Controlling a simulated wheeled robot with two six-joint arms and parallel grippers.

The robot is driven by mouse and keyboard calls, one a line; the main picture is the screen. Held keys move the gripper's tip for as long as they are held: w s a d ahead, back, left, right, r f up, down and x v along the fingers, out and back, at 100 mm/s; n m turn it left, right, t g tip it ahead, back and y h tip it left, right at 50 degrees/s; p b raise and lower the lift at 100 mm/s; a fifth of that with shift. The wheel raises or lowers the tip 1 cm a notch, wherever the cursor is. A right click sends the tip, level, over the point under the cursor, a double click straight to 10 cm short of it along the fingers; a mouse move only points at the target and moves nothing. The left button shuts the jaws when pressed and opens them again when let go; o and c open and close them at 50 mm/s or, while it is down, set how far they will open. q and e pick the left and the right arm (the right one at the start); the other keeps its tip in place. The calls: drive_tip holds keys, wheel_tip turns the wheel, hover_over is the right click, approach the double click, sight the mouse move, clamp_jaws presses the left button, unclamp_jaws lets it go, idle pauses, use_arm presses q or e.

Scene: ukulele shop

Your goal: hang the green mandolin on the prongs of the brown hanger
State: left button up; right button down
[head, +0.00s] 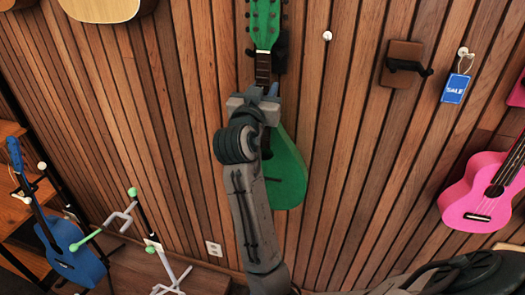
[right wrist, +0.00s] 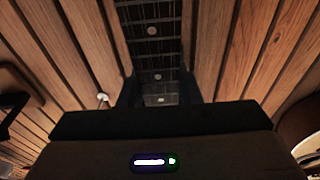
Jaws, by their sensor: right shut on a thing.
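The green mandolin (head: 289,172) hangs upright along the slatted wall, headstock up, its body partly hidden behind my right arm. My right gripper (head: 256,95) is shut on its neck; in the right wrist view the dark fretboard (right wrist: 153,40) runs between the fingers. Dark prong-like pieces (head: 282,45) show beside the neck just below the headstock; I cannot tell whether they bear it. The brown hanger (head: 400,72) is on the wall to the right, its black prongs empty. My left gripper is not in view.
A white knob (head: 327,36) sits between mandolin and hanger. A blue SALE tag (head: 455,88) hangs right of the hanger. A pink ukulele (head: 480,195) is at the right. A blue ukulele (head: 72,250) and a stand with green tips (head: 100,228) are at lower left.

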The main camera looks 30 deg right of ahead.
drive_tip(key=shift+r+v, duration=0.15)
drive_tip(key=shift+v, duration=0.5)
drive_tip(key=shift+r+v, duration=0.15)
drive_tip(key=shift+v, duration=0.5)
